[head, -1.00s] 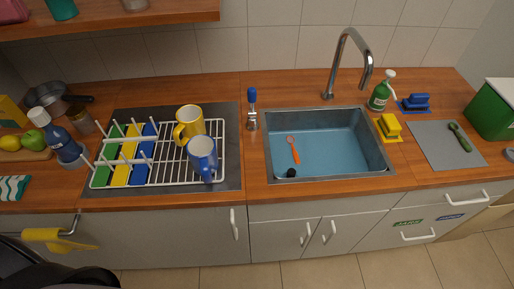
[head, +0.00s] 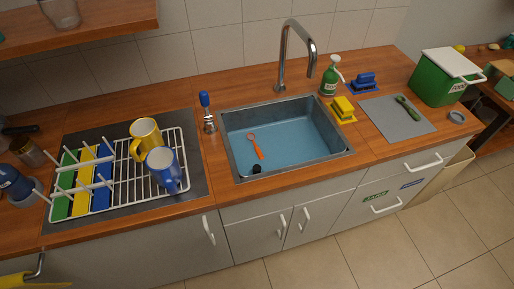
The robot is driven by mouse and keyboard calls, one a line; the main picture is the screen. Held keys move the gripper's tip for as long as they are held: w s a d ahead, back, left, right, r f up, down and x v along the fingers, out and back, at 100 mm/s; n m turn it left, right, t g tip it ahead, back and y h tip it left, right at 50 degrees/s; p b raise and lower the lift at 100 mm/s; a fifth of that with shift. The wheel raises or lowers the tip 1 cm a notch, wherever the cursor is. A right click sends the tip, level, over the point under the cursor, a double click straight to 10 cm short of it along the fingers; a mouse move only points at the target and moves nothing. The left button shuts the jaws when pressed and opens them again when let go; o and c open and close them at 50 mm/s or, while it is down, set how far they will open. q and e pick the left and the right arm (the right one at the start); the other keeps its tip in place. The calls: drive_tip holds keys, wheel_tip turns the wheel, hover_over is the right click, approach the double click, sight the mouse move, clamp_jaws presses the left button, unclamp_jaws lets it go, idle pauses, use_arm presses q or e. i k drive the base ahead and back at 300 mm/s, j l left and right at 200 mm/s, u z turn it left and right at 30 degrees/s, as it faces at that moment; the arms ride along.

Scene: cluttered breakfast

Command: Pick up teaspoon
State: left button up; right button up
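An orange-handled teaspoon (head: 257,148) lies on the blue bottom of the sink (head: 231,162), left of its middle. Its pinkish bowl end points to the back and its handle to the front. A small black round thing, perhaps the drain or a plug (head: 256,169), is at the front left of the sink, just below the handle. Neither of my grippers is in the head view.
A metal faucet (head: 312,55) rises behind the sink. A drying rack (head: 185,147) with a yellow mug (head: 144,130), a blue mug (head: 161,160) and colored plates is at left. A green bottle (head: 329,82), sponges and a grey mat (head: 385,116) are at right.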

sight(400, 100)
drive_tip(key=i+l, duration=0.1)
drive_tip(key=l, duration=0.25)
drive_tip(key=i+l, duration=0.1)
drive_tip(key=l, duration=0.3)
drive_tip(key=i+l, duration=0.15)
drive_tip(key=l, duration=0.2)
drive_tip(key=i+l+z, duration=0.1)
drive_tip(key=l, duration=0.25)
